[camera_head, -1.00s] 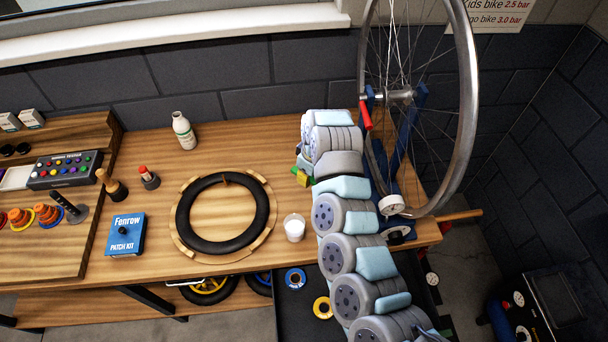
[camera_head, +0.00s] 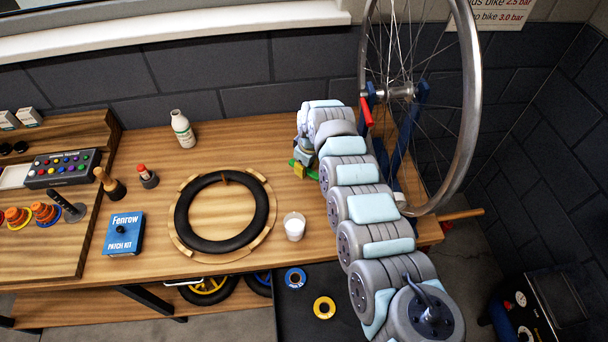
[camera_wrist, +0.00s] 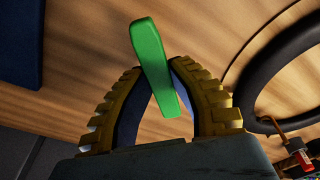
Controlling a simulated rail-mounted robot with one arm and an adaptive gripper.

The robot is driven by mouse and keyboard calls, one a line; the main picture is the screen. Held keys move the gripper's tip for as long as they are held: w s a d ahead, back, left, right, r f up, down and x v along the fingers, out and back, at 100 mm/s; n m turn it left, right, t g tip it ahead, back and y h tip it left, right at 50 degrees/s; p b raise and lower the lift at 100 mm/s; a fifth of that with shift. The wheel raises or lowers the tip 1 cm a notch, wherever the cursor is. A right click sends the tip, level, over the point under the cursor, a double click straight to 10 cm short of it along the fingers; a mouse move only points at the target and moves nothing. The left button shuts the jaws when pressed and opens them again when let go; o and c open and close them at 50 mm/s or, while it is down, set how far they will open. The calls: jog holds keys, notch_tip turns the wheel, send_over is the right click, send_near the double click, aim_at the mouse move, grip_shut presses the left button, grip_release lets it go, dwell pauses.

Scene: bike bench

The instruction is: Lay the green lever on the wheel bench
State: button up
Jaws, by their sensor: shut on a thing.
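The green lever (camera_wrist: 154,65) is between the two ridged yellow-brown fingers of my gripper (camera_wrist: 165,100) in the wrist view, slanting across them with its wide end beyond the tips. My gripper is shut on it. In the head view, a bit of green lever (camera_head: 292,164) shows beside my gripper (camera_head: 303,171), left of my arm. It is over the wooden wheel bench (camera_head: 240,141), right of the tyre; its exact height above the wood is hard to tell.
A black tyre (camera_head: 181,214) lies in a wooden ring on the bench. A white cup (camera_head: 294,228), a white bottle (camera_head: 183,130) and a blue patch kit box (camera_head: 124,234) stand around it. A wheel (camera_head: 474,90) in a blue stand is at right. Bare wood lies between bottle and gripper.

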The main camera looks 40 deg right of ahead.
jog(key=shift+w+d+f+b, duration=0.15)
jog(key=shift+w+f+b, duration=0.05)
jog(key=shift+f+b, duration=0.2)
jog(key=shift+w+d+f+b, duration=0.1)
jog(key=shift+w+f+b, duration=0.15)
jog(key=shift+f, duration=0.2)
jog(key=shift+w+d, duration=0.1)
jog(key=shift+w+d+f+b, duration=0.1)
jog(key=shift+w+f+b, duration=0.2)
jog(key=shift+b, duration=0.25)
jog(key=shift+f+b, duration=0.7)
jog(key=shift+f, duration=0.7)
jog(key=shift+f, duration=0.25)
jog(key=o, duration=0.7)
jog(key=shift+r, duration=0.1)
